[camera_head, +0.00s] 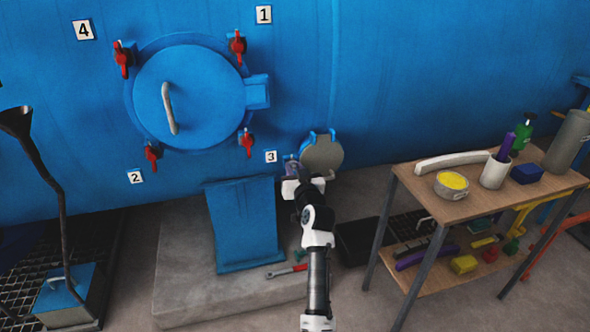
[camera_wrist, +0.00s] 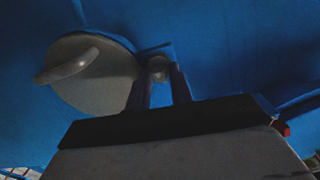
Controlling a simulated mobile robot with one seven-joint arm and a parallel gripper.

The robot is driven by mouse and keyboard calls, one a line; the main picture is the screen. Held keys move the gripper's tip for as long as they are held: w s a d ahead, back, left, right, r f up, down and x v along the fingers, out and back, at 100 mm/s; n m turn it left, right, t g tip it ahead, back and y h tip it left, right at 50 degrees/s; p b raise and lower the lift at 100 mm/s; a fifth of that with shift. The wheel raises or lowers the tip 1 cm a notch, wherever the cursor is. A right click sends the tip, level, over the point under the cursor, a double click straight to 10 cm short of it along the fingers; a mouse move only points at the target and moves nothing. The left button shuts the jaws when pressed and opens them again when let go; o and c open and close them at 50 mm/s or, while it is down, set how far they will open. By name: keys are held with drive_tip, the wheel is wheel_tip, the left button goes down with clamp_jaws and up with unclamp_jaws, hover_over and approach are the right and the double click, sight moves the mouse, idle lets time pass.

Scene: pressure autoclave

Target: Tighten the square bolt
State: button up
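In the wrist view, the two dark fingers of my gripper (camera_wrist: 161,80) stand apart, one at each side of a small grey rounded piece (camera_wrist: 158,66). This piece may be the square bolt, but its shape is too dark to be sure. I cannot tell whether the fingers touch it. A round grey cover with a handle (camera_wrist: 88,80) is just left of the fingers. In the head view, my gripper (camera_head: 293,168) is at the blue tank wall, left of and slightly below the grey cover (camera_head: 322,155). There my wrist hides the piece.
The large round blue hatch (camera_head: 190,95) with red clamps is at upper left. A loaded wooden table (camera_head: 425,192) stands at right.

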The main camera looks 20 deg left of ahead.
clamp_jaws()
